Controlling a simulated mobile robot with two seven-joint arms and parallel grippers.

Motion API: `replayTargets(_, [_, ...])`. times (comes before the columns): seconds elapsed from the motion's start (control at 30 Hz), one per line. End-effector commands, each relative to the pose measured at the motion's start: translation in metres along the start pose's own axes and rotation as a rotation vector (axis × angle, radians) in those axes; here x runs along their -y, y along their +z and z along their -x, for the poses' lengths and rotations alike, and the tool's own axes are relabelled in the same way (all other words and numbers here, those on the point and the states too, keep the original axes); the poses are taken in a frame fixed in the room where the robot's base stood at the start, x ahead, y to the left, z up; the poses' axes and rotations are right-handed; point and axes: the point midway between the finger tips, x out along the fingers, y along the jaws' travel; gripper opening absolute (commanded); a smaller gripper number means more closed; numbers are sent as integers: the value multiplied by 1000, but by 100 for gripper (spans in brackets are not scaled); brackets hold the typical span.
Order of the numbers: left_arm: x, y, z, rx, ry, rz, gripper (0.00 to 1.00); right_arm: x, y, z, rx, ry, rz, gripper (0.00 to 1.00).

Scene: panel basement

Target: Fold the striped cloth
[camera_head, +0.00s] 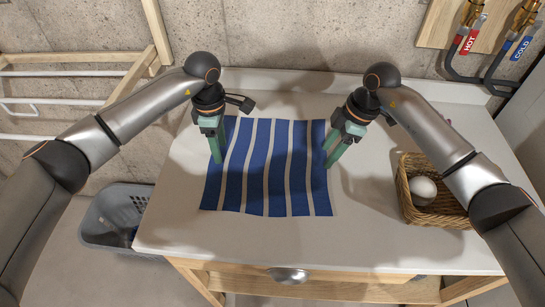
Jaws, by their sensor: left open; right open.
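The striped cloth (267,186), blue with pale stripes, lies spread out flat on the white tabletop (330,240). My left gripper (217,152), with green fingers, points down at the cloth's left edge, around the upper half. My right gripper (335,150), also with green fingers, points down at the cloth's right edge at a similar height. Both grippers are open and nothing shows between their fingers. The fingers cover small parts of the cloth's side edges. I cannot tell whether the fingertips touch the cloth.
A wicker basket (437,207) holding a white round object (423,189) stands on the table at the right. A grey laundry basket (112,222) is on the floor at the left. A concrete wall (300,30) stands behind the table. The tabletop in front of the cloth is clear.

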Motion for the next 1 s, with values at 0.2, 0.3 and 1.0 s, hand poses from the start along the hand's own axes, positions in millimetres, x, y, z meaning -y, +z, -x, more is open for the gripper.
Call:
replayTargets(0.2, [0,0,-8,0,0,-1,57,0,2,-8,1,0,0,57])
replayTargets(0.3, [0,0,-8,0,0,-1,57,0,2,-8,1,0,1,57])
replayTargets(1.0, [0,0,-12,0,-1,0,46,0,4,-13,1,-1,0,46])
